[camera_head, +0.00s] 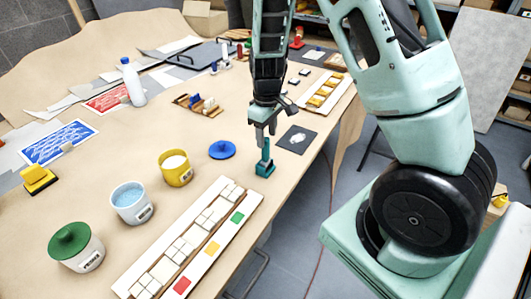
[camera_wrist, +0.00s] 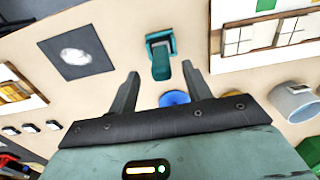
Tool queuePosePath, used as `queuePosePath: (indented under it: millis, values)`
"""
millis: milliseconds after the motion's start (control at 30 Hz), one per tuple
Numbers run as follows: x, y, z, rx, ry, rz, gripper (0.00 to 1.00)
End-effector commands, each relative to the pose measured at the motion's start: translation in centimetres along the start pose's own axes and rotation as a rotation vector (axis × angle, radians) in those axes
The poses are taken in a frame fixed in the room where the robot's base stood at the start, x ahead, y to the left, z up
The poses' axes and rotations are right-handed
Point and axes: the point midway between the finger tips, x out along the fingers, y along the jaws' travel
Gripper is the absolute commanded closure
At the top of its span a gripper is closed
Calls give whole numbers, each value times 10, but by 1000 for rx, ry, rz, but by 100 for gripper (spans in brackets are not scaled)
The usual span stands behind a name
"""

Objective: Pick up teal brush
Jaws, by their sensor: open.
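The teal brush (camera_head: 265,160) stands upright on the table, its wide base down and its handle pointing up. It also shows in the wrist view (camera_wrist: 161,57), just beyond the fingertips and roughly centred between them. My gripper (camera_head: 262,128) is open and empty, with its fingers pointing down just above the brush handle. In the wrist view my gripper (camera_wrist: 160,78) shows its two fingers spread wide to either side of the brush's line. I cannot tell whether the handle tip reaches between the fingers.
A dark square card (camera_head: 296,139) lies to the right. A panel with white tiles (camera_head: 158,275) lies in front. The table's edge runs close on the right.

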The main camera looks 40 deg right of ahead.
Motion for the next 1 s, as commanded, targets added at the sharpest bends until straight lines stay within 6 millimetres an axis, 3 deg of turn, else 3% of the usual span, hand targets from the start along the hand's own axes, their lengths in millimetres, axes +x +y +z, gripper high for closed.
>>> queuePosePath:
  millis: [300, 567, 767, 1000]
  values:
    - [36, -2, -1, 1, -3, -2, 51]
    - [40, -2, -2, 0, -1, -1, 51]
    - [39, -2, -2, 0, -1, -1, 100]
    - [39, -2, -2, 0, -1, -1, 100]
